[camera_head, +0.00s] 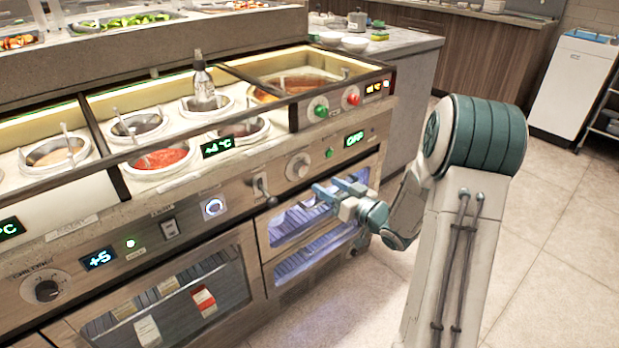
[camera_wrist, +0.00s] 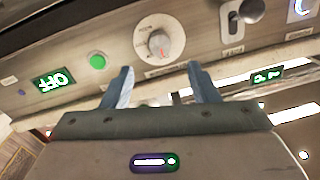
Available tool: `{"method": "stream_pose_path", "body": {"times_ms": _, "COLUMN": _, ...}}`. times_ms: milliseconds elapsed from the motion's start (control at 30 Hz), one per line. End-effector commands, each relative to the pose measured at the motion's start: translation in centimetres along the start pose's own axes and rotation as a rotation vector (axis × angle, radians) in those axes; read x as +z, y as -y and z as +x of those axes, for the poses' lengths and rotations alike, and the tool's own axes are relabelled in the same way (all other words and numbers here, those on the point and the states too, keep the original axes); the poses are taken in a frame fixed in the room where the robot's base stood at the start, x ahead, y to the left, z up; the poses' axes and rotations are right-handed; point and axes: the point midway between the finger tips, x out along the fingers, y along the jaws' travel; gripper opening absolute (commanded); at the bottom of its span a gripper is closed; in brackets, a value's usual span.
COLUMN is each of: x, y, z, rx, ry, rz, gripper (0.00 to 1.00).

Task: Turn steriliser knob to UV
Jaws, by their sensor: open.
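The steriliser knob is a round pale knob (camera_head: 298,166) on the steel front panel, with a red mark on its face in the wrist view (camera_wrist: 158,43). A green-lit display (camera_head: 354,138) to its right reads OFF; it also shows upside down in the wrist view (camera_wrist: 52,80). The steriliser's glass-fronted, blue-lit compartments (camera_head: 290,222) are below. My gripper (camera_head: 333,188) is open and empty, in front of the panel, below and right of the knob. In the wrist view its fingers (camera_wrist: 160,68) lie either side of the knob's line, apart from it. The knob's exact setting is unreadable.
A green button (camera_head: 329,152) sits between knob and display. A lever switch (camera_head: 262,188) is left of the knob, then a blue-ringed button (camera_head: 213,207). Sauce wells (camera_head: 165,158) line the counter above. The floor (camera_head: 545,250) on the right is clear.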

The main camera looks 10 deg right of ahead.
Motion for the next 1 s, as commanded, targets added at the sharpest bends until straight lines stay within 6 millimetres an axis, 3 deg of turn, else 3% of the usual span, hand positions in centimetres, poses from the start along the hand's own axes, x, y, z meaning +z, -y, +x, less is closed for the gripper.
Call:
{"method": "stream_pose_path", "body": {"times_ms": 200, "x": 0.2, "y": 0.0, "z": 4.6, "rx": -0.002, "ry": 0.001, "rz": -0.002, "gripper": 0.54}}
{"method": "stream_pose_path", "body": {"times_ms": 400, "x": 0.1, "y": 0.0, "z": 7.2, "rx": -0.001, "ry": 0.001, "rz": -0.002, "gripper": 0.54}}
{"method": "stream_pose_path", "body": {"times_ms": 800, "x": 0.0, "y": 0.0, "z": 8.1, "rx": 0.001, "ry": 0.001, "rz": -0.001, "gripper": 0.54}}
{"method": "stream_pose_path", "body": {"times_ms": 833, "x": 0.0, "y": 0.0, "z": 8.1, "rx": 0.001, "ry": 0.001, "rz": -0.001, "gripper": 0.52}}
{"method": "stream_pose_path", "body": {"times_ms": 1000, "x": 0.0, "y": 0.0, "z": 8.1, "rx": 0.001, "ry": 0.001, "rz": -0.001, "gripper": 0.1}}
